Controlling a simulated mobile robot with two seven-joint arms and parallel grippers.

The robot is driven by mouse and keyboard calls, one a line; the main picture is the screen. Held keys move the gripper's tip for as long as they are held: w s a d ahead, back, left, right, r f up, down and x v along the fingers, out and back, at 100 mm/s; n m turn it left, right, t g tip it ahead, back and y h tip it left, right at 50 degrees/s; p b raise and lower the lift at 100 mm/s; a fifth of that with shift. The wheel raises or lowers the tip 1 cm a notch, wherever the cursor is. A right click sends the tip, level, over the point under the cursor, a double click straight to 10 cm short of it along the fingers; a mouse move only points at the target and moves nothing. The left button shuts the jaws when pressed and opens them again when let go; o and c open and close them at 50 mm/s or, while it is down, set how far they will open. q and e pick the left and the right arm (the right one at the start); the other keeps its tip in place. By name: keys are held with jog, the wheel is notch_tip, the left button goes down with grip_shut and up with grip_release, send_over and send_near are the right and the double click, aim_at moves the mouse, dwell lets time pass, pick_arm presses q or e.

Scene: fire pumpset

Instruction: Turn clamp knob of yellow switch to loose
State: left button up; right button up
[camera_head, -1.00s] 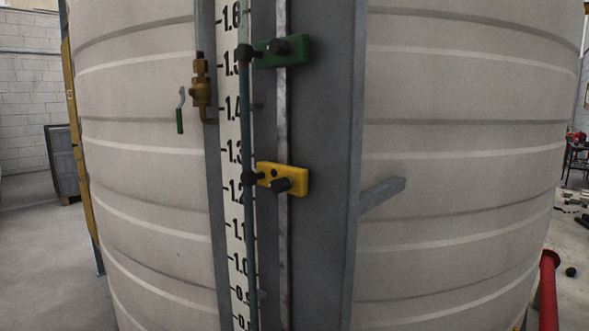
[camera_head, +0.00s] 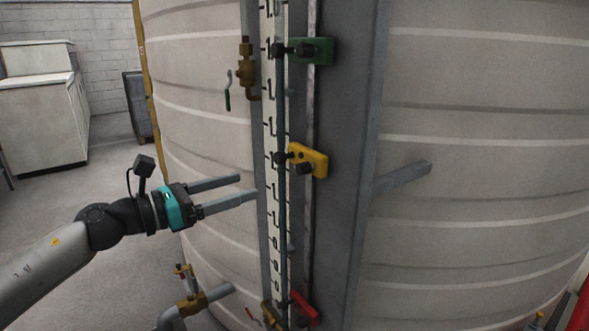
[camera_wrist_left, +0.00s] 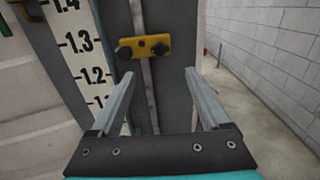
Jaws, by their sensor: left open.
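The yellow switch (camera_head: 312,160) is mounted on a vertical rail beside the scale, near the middle of the head view. Its dark clamp knob (camera_head: 304,168) sticks out of its front. The switch also shows in the left wrist view (camera_wrist_left: 146,44), ahead of the fingers, with a dark knob at each end. My left gripper (camera_head: 249,187) is open and empty, left of the switch and a little lower, its fingers apart from it. My right gripper is in neither current view.
A green switch (camera_head: 316,50) sits higher on the same rail and a red one (camera_head: 303,308) lower. A brass valve (camera_head: 246,75) hangs left of the scale (camera_head: 268,120). A grey bracket (camera_head: 402,178) juts from the large tank (camera_head: 480,190) at right.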

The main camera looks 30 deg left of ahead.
pick_arm(q)
jog(key=b, duration=0.1)
send_near(299, 169)
jog(key=x, duration=0.3)
jog(key=shift+b+x, duration=0.6)
jog(key=shift+x, duration=0.8)
jog(key=shift+w+d+b, duration=0.55)
jog(key=shift+w+b, duration=0.1)
jog(key=shift+b, duration=0.1)
jog(key=shift+w+d+b, duration=0.1)
jog(key=shift+w+b, duration=0.25)
jog(key=shift+b, duration=0.15)
jog(key=shift+w+b, duration=0.2)
jog(key=shift+b, duration=0.1)
grip_shut()
